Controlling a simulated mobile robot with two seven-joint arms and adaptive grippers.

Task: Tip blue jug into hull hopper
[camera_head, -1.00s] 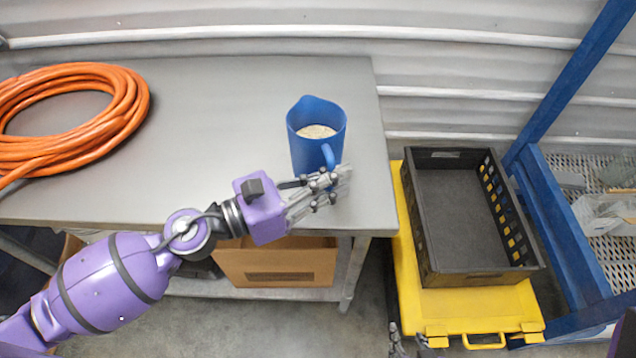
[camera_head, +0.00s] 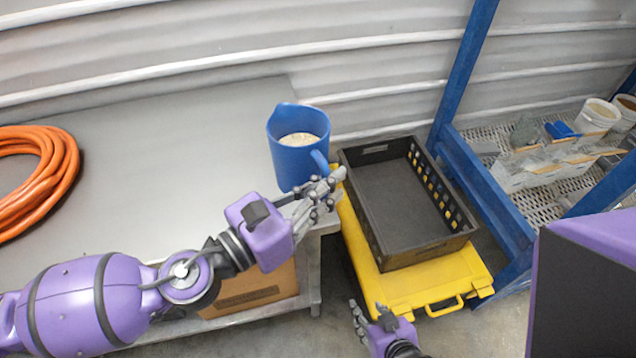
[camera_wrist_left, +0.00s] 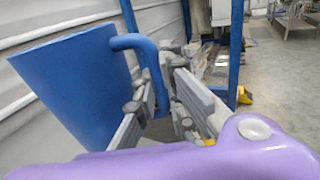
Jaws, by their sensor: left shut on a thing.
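The blue jug (camera_head: 287,160) is upright, with pale granular material inside, at the right end of the grey workbench. It appears raised off the bench top. My left gripper (camera_head: 318,195) is shut on the jug's handle, which also shows in the left wrist view (camera_wrist_left: 150,65) between the fingers. The jug's body fills the left of that view (camera_wrist_left: 80,85). My right gripper (camera_head: 373,318) is low at the bottom of the head view, fingers apart and empty. I cannot pick out the hull hopper for certain in either view.
An empty black crate (camera_head: 455,243) sits on a yellow case (camera_head: 405,290) right of the workbench (camera_head: 150,150). A blue-framed rack (camera_head: 480,190) with white buckets (camera_head: 597,115) and a tray stands further right. An orange hose coil (camera_head: 60,175) lies on the bench at left.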

